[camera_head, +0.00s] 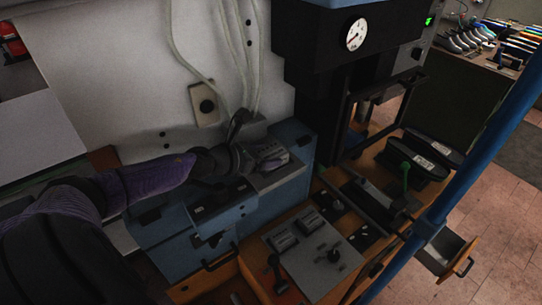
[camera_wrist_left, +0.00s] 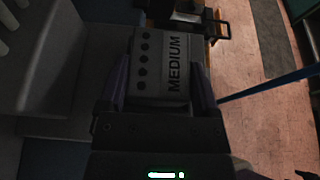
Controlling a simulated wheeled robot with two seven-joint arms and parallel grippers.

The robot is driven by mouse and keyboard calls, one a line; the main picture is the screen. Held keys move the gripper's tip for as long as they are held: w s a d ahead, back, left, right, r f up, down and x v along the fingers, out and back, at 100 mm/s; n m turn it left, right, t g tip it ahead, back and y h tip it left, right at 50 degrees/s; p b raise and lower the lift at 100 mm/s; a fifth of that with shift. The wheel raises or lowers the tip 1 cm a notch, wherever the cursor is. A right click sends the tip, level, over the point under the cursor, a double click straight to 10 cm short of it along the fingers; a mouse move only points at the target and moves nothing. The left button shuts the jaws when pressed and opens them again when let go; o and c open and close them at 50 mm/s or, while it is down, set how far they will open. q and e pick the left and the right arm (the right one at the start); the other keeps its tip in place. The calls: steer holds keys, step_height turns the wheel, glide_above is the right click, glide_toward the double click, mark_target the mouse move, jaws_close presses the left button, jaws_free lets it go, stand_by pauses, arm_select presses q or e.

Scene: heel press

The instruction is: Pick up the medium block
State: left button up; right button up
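The medium block (camera_wrist_left: 150,68) is a grey block with the word MEDIUM and a row of dark holes on its face. In the head view the block (camera_head: 271,157) is at the top of the blue-grey machine (camera_head: 300,140). My left gripper (camera_wrist_left: 159,88) has one finger along each side of the block, with no clear gap, and looks shut on it. In the head view the left gripper (camera_head: 255,159) is dark and partly blends with the block. Whether the block rests on the surface below is hard to tell.
A black press with a round gauge (camera_head: 355,34) stands to the right of the machine. A blue pole (camera_head: 490,135) crosses the right side. Hoses hang behind the gripper.

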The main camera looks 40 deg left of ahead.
mark_target(265, 154)
arm_select(q)
jaws_close()
steer(key=shift+r, duration=0.1)
step_height(265, 154, up, 10)
steer(key=p, duration=0.2)
steer(key=shift+p, duration=0.4)
